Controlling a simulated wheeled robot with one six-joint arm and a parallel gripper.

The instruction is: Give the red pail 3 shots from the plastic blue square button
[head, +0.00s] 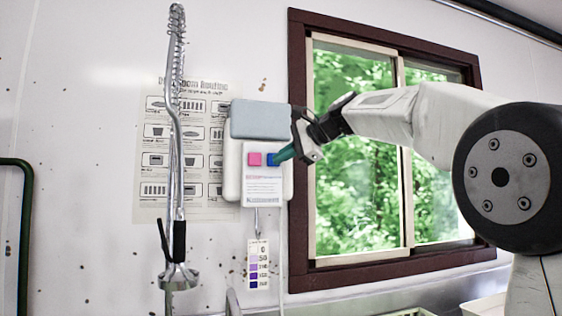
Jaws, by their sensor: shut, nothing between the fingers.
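The blue square button (272,159) is on the front of a white wall dispenser (232,165) with a grey-blue top. A pink square button (254,159) sits just to its left. My gripper (283,156) is shut and empty, with its teal fingertips pointing left at the blue button. The tips overlap the button's right side in the head view. I cannot tell whether they touch it or are pressing it. The red pail is not in view.
A chrome spray hose (175,120) hangs left of the dispenser, in front of a wall poster (150,190). A colour strip (258,265) hangs below the dispenser. A brown-framed window (297,200) is on the right. Part of a pale container (485,306) shows at the bottom right.

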